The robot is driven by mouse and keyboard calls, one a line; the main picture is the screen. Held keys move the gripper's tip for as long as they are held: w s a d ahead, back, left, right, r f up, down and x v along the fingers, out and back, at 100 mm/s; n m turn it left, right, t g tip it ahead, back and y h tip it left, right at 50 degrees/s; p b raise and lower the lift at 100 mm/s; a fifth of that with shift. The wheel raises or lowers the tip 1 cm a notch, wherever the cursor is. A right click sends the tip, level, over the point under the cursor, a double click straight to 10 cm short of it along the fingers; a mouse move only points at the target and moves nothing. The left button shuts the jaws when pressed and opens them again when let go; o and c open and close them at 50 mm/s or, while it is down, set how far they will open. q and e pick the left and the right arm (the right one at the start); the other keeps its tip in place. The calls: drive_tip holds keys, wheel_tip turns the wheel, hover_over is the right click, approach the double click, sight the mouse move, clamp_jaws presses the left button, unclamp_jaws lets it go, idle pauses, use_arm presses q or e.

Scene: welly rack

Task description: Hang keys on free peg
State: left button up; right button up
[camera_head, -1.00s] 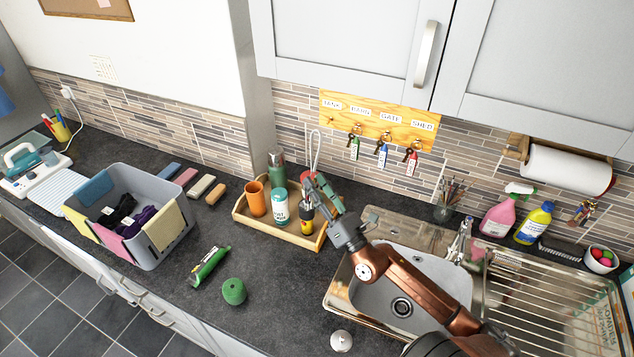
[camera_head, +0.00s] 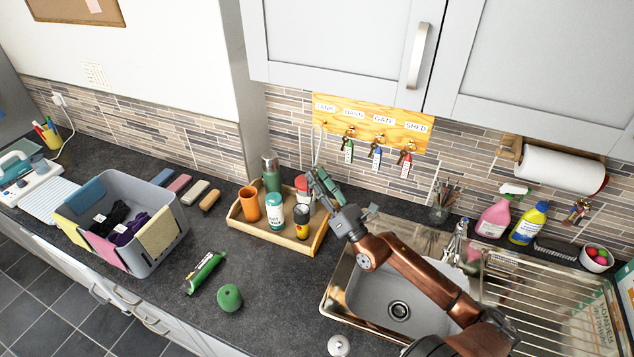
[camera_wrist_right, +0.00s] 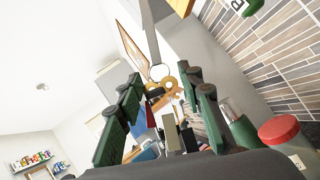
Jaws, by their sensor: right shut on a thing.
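The yellow wooden key board (camera_head: 372,122) is on the tiled wall below the cupboards. Its leftmost peg looks bare; key sets with a green tag (camera_head: 349,152), a blue tag (camera_head: 376,158) and a red tag (camera_head: 405,165) hang from the others. My right gripper (camera_head: 322,186) is below and left of the board, over the tray's right side. In the right wrist view its green fingers (camera_wrist_right: 165,115) are shut on keys (camera_wrist_right: 168,84), with a gold key head and a pale ring showing. The rest of the keys is hidden by the fingers. My left gripper is out of view.
A wooden tray (camera_head: 264,238) with bottles and cups stands below the board. The sink (camera_head: 395,295) lies right of it, with a brush pot (camera_head: 438,212) behind. A grey bin (camera_head: 158,262) stands left. Cupboard doors (camera_head: 340,40) overhang the board.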

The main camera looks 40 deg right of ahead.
drive_tip(key=shift+w+d, duration=0.25)
drive_tip(key=shift+d, duration=0.2)
drive_tip(key=shift+w+d+f+b, duration=0.3)
drive_tip(key=shift+d+b, duration=0.25)
drive_tip(key=shift+b, duration=0.3)
drive_tip(key=shift+w+d+f+b, duration=0.15)
drive_tip(key=shift+w+d+b, duration=0.15)
drive_tip(key=shift+d+b, duration=0.4)
drive_tip(key=shift+a, duration=0.1)
drive_tip(key=o, duration=1.4)
drive_tip(key=shift+c, duration=0.2)
drive_tip(key=shift+f, duration=0.1)
